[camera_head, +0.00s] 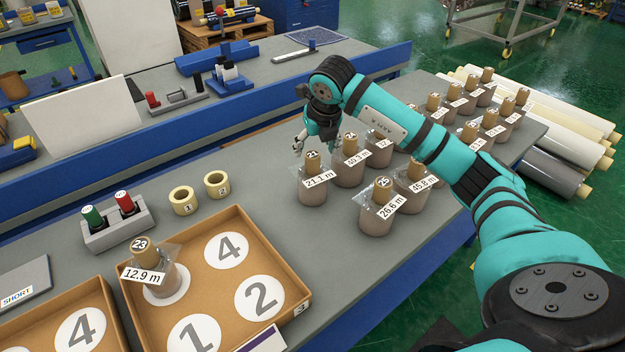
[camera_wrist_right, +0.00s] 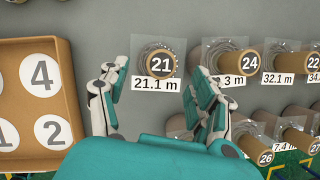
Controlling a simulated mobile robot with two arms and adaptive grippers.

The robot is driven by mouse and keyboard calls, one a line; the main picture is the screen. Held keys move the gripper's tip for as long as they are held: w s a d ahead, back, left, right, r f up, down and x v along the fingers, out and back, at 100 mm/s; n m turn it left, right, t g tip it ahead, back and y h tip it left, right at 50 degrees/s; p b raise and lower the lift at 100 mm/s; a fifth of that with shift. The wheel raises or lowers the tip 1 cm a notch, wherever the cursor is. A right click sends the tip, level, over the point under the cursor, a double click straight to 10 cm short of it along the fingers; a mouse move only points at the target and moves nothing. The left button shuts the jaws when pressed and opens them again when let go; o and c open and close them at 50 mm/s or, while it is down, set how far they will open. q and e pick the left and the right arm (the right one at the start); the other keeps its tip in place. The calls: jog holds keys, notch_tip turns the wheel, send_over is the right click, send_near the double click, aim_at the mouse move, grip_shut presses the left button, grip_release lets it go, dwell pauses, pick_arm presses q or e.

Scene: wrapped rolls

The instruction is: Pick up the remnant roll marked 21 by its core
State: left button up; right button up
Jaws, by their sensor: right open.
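The remnant roll marked 21 (camera_head: 313,190) stands upright on the grey table in the head view, with a tan core on top and a 21.1 m label. My right gripper (camera_head: 312,139) is above and just behind it. In the right wrist view the core of roll 21 (camera_wrist_right: 160,64) lies ahead between the two spread fingers of my right gripper (camera_wrist_right: 157,90). The fingers are open and apart from the core. My left gripper does not show.
Roll 24 (camera_wrist_right: 248,66) stands close to the right of roll 21, with several more rolls beyond. Roll 25 (camera_head: 377,211) stands in front. A tray (camera_head: 283,255) holds roll 23 (camera_head: 149,267). Tape rolls (camera_head: 184,200) and a marker holder (camera_head: 118,231) stand left.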

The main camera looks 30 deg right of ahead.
aim_at(313, 154)
jog(key=shift+w+f, duration=0.1)
jog(key=shift+f, duration=0.15)
jog(key=p+x, duration=0.1)
jog(key=x, duration=0.2)
jog(key=shift+w+d+f, duration=0.1)
jog(key=shift+w+f, duration=0.05)
jog(key=shift+f, duration=0.15)
jog(key=shift+w+f+p, duration=0.2)
jog(key=shift+f+p, duration=0.1)
jog(key=shift+f, duration=0.2)
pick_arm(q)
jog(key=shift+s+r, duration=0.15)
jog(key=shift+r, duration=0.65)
pick_arm(e)
grip_shut()
jog(key=shift+d, duration=0.1)
